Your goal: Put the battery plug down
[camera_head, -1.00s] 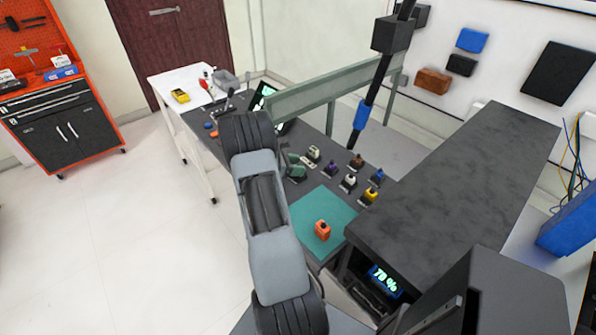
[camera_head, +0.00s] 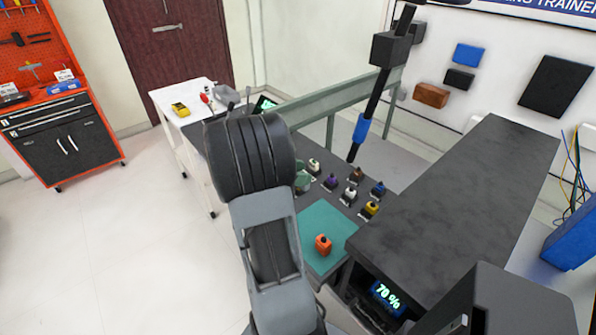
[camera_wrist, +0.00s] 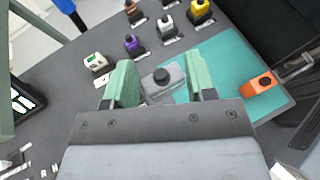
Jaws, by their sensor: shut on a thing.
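My gripper (camera_wrist: 163,90) has two green fingers and is shut on a grey plug with a round black top (camera_wrist: 162,78), taken to be the battery plug. In the wrist view the plug lies between the fingers, over the left edge of the teal mat (camera_wrist: 222,60); its height above the bench cannot be told. In the head view my arm hides most of the gripper (camera_head: 302,180) and the plug. An orange plug (camera_head: 323,244) stands on the mat (camera_head: 318,218), to the right of my gripper in the wrist view (camera_wrist: 260,85).
Several coloured plugs stand beyond the mat, among them purple (camera_head: 331,181), blue (camera_head: 377,188) and yellow (camera_head: 370,208) ones. A raised dark shelf (camera_head: 450,190) bounds the mat on the right. A green rail (camera_head: 340,100) stands at the back. Bare mat surrounds the orange plug.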

